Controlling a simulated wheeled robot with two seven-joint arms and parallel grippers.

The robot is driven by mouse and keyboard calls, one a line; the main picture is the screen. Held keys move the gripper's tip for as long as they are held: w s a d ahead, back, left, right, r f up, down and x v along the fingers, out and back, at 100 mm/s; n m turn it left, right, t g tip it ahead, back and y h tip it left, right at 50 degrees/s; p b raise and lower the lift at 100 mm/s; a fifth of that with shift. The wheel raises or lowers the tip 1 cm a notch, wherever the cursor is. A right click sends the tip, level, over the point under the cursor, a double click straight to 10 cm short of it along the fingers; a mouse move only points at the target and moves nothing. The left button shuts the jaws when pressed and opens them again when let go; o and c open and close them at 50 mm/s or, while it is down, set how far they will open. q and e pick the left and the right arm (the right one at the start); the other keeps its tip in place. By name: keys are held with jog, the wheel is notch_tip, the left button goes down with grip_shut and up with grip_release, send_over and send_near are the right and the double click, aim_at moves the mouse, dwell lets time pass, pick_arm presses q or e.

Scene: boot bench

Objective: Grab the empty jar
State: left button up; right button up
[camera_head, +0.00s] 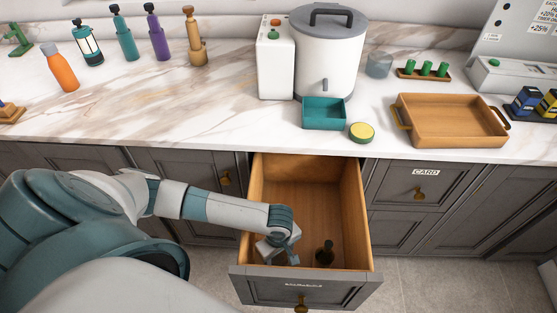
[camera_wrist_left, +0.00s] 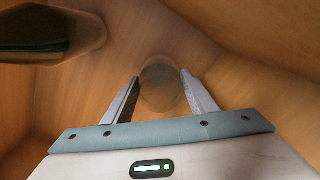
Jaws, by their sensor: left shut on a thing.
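My left gripper (camera_head: 279,254) reaches down into the open wooden drawer (camera_head: 311,182), near its front left corner. In the left wrist view, a round, see-through brownish jar (camera_wrist_left: 160,88) sits between the two fingers of this gripper (camera_wrist_left: 161,92), and the fingers are shut on it. The jar looks empty, with the wood tone showing through. In the head view my gripper mostly hides it. My right gripper is in neither view.
A dark bottle-like thing (camera_head: 325,254) stands in the drawer right of my gripper; a dark shape (camera_wrist_left: 50,32) shows in the wrist view. The drawer walls are close. On the counter are a teal tray (camera_head: 324,126), a yellow-topped tin (camera_head: 361,132) and a wooden tray (camera_head: 452,141).

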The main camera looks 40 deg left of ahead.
pick_arm(q)
jog(key=shift+r, duration=0.15)
notch_tip(320, 180, up, 18)
jog(key=shift+b, duration=0.35)
dwell(0.7)
